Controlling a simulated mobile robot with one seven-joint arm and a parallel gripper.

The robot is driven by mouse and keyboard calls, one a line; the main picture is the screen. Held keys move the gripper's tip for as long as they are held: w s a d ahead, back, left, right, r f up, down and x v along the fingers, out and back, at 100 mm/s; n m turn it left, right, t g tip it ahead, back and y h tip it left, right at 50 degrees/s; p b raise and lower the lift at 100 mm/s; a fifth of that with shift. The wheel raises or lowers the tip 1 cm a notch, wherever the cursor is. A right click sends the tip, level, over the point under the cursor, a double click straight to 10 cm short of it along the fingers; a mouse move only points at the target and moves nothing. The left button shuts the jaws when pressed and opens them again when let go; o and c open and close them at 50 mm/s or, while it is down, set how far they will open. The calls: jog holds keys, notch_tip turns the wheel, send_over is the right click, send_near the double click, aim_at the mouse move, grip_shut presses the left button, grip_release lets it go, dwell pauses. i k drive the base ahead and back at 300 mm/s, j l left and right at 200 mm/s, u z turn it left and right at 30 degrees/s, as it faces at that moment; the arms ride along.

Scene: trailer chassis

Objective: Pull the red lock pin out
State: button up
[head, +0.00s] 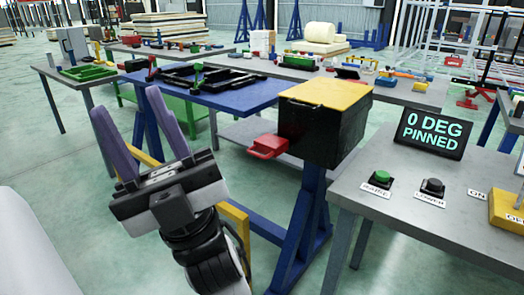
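The red lock pin (268,146) sticks out to the left from the side of a black box with a yellow top (322,120). Its red handle end shows; the rest is hidden, seemingly inside the box. The box stands on a blue post (300,225). My gripper (127,103) is at the left, nearer the camera, with its two purple fingers spread apart and pointing up. Nothing is between the fingers. The gripper is apart from the pin, to its left in the picture. A display (432,133) reads "0 DEG PINNED".
A grey table (400,215) at the right carries a green RAISE button (382,177), a black LOWER button (432,188) and a yellow switch box (506,209). A blue table (225,98) with black frame parts is behind.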

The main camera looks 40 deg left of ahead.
aim_at(272, 145)
jog(key=j+z, duration=0.45)
jog(key=j, duration=0.95)
